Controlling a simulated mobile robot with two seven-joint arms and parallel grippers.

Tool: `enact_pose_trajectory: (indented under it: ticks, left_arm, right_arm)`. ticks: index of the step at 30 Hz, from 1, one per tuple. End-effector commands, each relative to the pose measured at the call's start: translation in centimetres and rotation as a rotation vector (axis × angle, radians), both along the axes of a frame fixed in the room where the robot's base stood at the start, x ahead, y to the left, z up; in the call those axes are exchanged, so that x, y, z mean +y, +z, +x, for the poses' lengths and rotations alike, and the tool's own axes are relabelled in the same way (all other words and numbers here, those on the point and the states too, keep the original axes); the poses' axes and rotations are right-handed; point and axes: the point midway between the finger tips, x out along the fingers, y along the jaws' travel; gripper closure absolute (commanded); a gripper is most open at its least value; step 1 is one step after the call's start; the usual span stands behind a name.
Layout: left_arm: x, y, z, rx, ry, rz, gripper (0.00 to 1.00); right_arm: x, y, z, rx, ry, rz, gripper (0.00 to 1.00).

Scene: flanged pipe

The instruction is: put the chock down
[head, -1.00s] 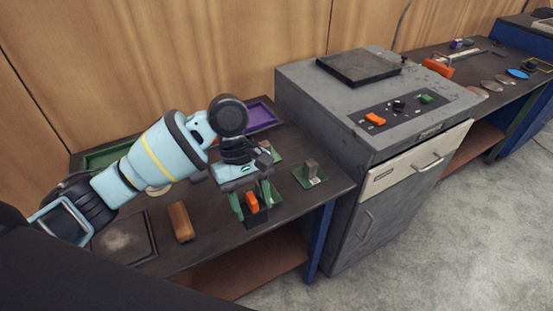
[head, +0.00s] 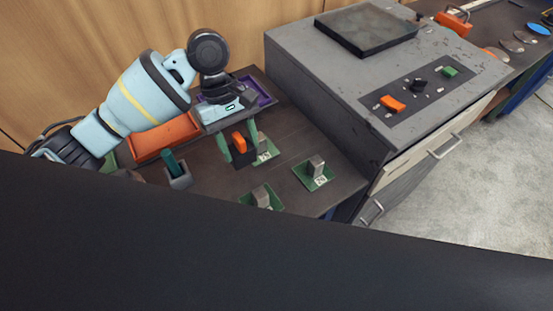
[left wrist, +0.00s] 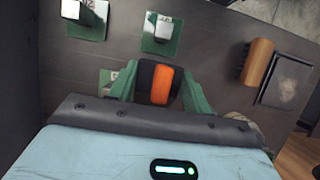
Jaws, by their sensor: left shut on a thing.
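The chock (head: 240,143), black with an orange band or top, is between the green fingers of my left gripper (head: 242,150). The gripper is shut on it and points down over the dark bench. In the left wrist view the chock (left wrist: 160,84) sits upright between the fingers, and I cannot tell whether its underside touches the bench. A green plate with a label (head: 264,152) is just to its right, partly hidden by the gripper. My right gripper is not in view.
Two green plates with grey blocks stand nearby, one to the right (head: 316,170) and one in front (head: 262,196). An orange tray (head: 160,137), a purple tray (head: 262,90) and a grey holder (head: 178,178) are around. A brown block (left wrist: 257,62) lies farther off. A grey cabinet (head: 340,110) bounds the right.

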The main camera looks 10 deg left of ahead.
Motion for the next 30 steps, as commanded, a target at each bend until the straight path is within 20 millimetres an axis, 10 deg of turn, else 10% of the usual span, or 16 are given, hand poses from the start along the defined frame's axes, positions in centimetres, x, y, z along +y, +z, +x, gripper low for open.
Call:
enact_pose_trajectory:
  ticks: [30]
  left_arm:
    - [0.0, -9.3, 0.0, 0.000, 0.001, 0.000, 0.79]
  right_arm:
    - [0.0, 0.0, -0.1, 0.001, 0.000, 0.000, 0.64]
